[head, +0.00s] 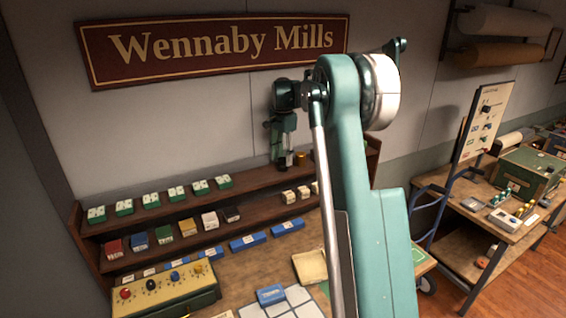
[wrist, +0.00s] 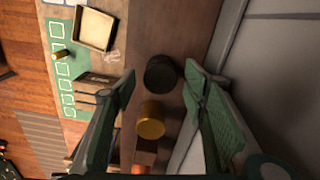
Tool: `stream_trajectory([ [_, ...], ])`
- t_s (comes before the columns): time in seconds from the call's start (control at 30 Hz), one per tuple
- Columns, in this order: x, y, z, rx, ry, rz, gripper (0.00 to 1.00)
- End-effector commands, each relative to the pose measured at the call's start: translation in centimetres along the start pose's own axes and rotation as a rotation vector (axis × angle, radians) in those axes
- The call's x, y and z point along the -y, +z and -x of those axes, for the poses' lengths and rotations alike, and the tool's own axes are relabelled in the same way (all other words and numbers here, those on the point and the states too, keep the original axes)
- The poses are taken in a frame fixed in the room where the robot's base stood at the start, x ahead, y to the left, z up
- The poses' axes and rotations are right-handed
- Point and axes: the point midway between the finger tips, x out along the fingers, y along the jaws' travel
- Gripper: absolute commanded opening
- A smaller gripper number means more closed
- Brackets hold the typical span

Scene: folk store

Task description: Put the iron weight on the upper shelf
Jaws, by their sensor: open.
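The iron weight (wrist: 160,74), a dark cylinder, stands on the wooden upper shelf (wrist: 182,30) in the wrist view. My gripper (wrist: 158,80) is open, with one green-padded finger on each side of the dark weight; I cannot tell whether either touches it. A brass cylinder (wrist: 151,120) stands close beside the iron weight. In the head view my gripper (head: 283,160) points down over the upper shelf (head: 240,186), next to the brass cylinder (head: 300,158). The iron weight is hard to make out there.
Green-and-white boxes (head: 172,192) line the upper shelf's left part. Coloured boxes (head: 187,227) fill the lower shelf, with blue boxes (head: 247,241) in front of it. White boxes (head: 289,196) sit below my gripper. The wall (wrist: 250,60) runs close behind the shelf. A tray (wrist: 94,30) lies on the bench.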

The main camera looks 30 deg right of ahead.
Motion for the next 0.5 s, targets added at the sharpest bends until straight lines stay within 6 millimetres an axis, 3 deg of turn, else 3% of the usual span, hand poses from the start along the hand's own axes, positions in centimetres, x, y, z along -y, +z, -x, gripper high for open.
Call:
stream_trajectory([
  [0.5, 0.0, 0.0, 7.7, 0.000, 0.000, 0.000, 0.44],
])
